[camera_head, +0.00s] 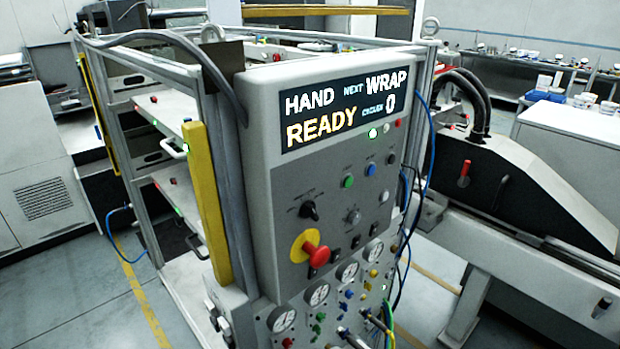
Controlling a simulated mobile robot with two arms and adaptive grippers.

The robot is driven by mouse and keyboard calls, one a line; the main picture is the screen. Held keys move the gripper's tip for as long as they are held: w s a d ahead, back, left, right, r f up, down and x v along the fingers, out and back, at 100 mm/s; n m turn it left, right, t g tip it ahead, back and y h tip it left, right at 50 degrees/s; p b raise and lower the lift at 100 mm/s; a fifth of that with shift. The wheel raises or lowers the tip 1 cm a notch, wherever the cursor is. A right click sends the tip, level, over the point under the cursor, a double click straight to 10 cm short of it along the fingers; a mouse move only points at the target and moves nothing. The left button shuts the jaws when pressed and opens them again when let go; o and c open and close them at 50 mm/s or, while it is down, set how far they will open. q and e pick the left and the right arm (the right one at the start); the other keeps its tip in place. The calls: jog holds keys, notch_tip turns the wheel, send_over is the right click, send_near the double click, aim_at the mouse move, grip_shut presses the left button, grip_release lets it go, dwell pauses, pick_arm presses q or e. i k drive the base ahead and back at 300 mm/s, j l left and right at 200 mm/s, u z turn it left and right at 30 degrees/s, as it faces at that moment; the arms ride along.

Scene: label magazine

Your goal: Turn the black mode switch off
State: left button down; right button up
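The black mode switch (310,210) is a rotary knob on the grey control panel (345,240), left of the middle and above the red emergency button. Its pointer looks tilted toward the upper left; the small labels around it are too blurred to read. The panel's display (340,115) reads "HAND", "NEXT WRAP", "READY", "CYCLES 0". Neither of my grippers shows in the head view.
A red mushroom button on a yellow disc (303,240) sits just below the switch. A grey knob (352,216), green button (347,181) and blue button (370,169) are to the right. Gauges (318,292) and hoses fill the lower panel. A yellow post (207,200) stands left.

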aim_at(307, 209)
jog(key=k+l+z, duration=0.6)
jog(key=z, duration=0.15)
